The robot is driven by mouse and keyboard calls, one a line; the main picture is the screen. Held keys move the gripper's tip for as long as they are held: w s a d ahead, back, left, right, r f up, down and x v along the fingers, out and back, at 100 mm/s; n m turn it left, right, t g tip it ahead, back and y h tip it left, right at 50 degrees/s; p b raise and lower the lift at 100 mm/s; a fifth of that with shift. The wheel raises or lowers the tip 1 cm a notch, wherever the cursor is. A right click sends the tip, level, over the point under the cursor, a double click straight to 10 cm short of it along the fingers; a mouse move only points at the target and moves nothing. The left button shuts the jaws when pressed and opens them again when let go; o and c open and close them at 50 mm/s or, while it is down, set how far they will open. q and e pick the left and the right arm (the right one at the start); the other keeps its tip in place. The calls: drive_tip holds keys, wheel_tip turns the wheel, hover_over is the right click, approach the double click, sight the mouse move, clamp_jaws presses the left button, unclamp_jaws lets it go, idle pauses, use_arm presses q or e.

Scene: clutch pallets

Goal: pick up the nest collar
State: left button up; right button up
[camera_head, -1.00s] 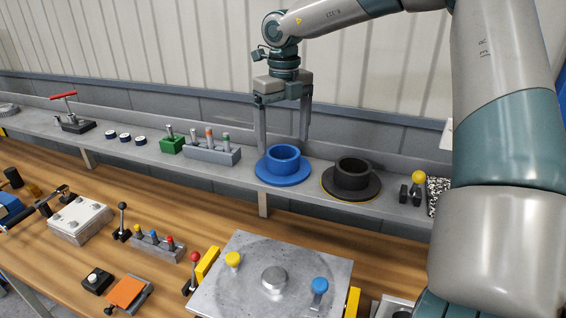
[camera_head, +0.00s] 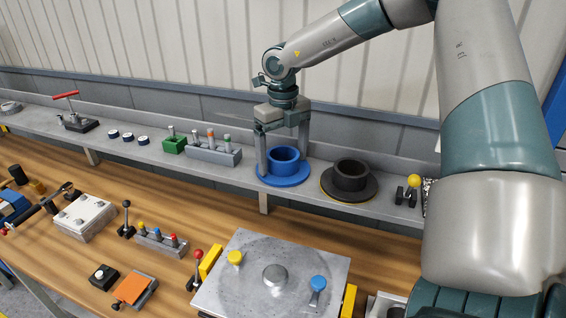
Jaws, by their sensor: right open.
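A blue flanged collar (camera_head: 285,171) sits flat on the grey raised shelf. A black flanged collar (camera_head: 350,178) of like shape sits to its right. The pictures do not mark which one is called the nest collar. My right gripper (camera_head: 283,158) points down at the blue collar and is open. My left gripper is not in view.
On the shelf (camera_head: 228,178), a grey pin block (camera_head: 213,153) stands left of the blue collar. A yellow-knobbed piece (camera_head: 412,184) stands right of the black one. Below, a metal plate (camera_head: 240,285) with yellow and blue knobs lies on the wooden bench.

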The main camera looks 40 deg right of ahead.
idle(0.3)
drive_tip(key=c, duration=1.3)
drive_tip(key=shift+r, duration=0.1)
drive_tip(key=shift+w+r+b, duration=0.1)
drive_tip(key=shift+r+b, duration=0.5)
drive_tip(key=shift+b, duration=0.05)
wheel_tip(320, 180, up, 2)
drive_tip(key=shift+r+b, duration=0.1)
drive_tip(key=shift+b, duration=0.85)
drive_tip(key=s+d+r+b, duration=0.1)
drive_tip(key=s+r+b, duration=0.1)
drive_tip(key=s, duration=0.4)
drive_tip(key=s+r+b, duration=0.3)
drive_tip(key=s+r, duration=0.2)
drive_tip(key=shift+s+d+r, duration=0.25)
drive_tip(key=shift+s+d, duration=0.1)
drive_tip(key=shift+s, duration=0.05)
